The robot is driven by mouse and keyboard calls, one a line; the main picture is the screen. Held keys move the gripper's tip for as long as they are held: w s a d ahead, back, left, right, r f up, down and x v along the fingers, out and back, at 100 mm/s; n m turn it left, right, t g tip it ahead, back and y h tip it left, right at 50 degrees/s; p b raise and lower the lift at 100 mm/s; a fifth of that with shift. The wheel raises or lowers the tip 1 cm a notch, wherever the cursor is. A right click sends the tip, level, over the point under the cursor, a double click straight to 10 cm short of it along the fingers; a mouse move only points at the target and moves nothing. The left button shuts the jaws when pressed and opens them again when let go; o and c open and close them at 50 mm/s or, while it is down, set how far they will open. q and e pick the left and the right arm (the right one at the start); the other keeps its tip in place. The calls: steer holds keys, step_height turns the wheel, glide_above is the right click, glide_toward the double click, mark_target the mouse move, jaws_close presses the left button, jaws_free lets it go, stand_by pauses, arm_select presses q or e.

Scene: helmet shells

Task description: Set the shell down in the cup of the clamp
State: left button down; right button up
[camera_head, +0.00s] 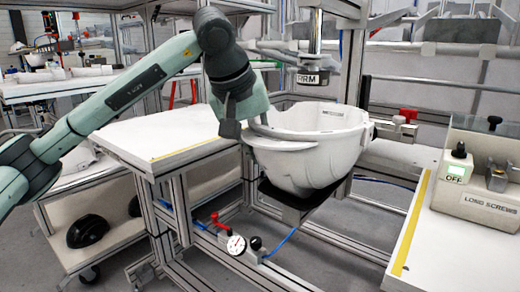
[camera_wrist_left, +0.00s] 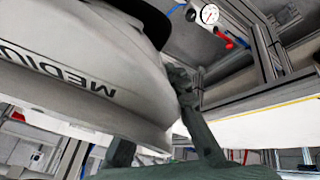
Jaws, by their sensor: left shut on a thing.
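The white helmet shell (camera_head: 310,160) is open side up in the middle of the head view, roughly level. In the left wrist view the shell (camera_wrist_left: 70,85) fills the upper left, with the word MEDIUM on its side. My left gripper (camera_head: 246,124) is shut on the shell's left rim; its two fingers (camera_wrist_left: 160,118) straddle the rim in the wrist view. The clamp's black cup (camera_head: 285,203) is directly below the shell, mostly hidden by it. I cannot tell whether they touch. The clamp's upper cylinder (camera_head: 313,62), with a label, hangs above the shell. My right gripper is not in view.
A white tabletop (camera_head: 140,140) lies left of the clamp frame. A pressure gauge (camera_head: 236,245) and red valve sit low in front. At right, a bench (camera_head: 445,255) with a yellow edge carries a control box (camera_head: 458,165) reading OFF. A dark shell (camera_head: 88,231) lies on the lower shelf.

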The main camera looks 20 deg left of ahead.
arm_select(q)
steer(key=shift+f, duration=0.15)
stand_by(0.5)
steer(key=c, duration=1.4)
jaws_free()
steer(key=shift+f, duration=0.1)
steer(key=v, duration=1.2)
steer(key=shift+s, duration=0.1)
